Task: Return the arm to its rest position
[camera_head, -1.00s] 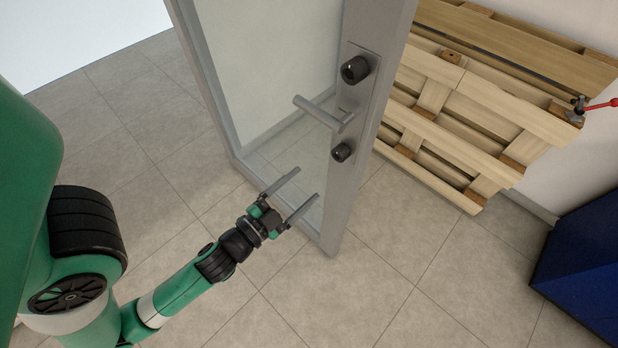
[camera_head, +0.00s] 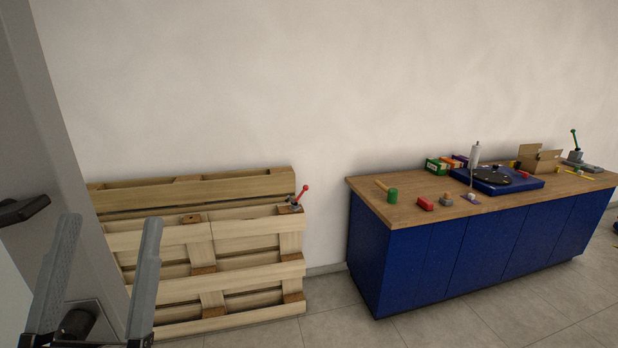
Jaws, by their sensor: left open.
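My left gripper (camera_head: 98,285) shows at the lower left, with two long grey fingers pointing up and spread apart. It is open, with nothing between the fingers. Behind it is the grey door frame (camera_head: 55,150) at the left edge, with a dark handle (camera_head: 22,212) and a round dark knob (camera_head: 76,323) partly hidden by the fingers. I cannot tell whether the fingers touch the door. My right gripper is not in view.
Wooden pallets (camera_head: 250,235) lean against the white wall, with a red-handled clamp (camera_head: 299,197) on them. A blue workbench (camera_head: 425,260) with a wooden top stands at the right, bearing tools, small boxes and an open carton (camera_head: 538,158). Tiled floor (camera_head: 335,300) lies free in front.

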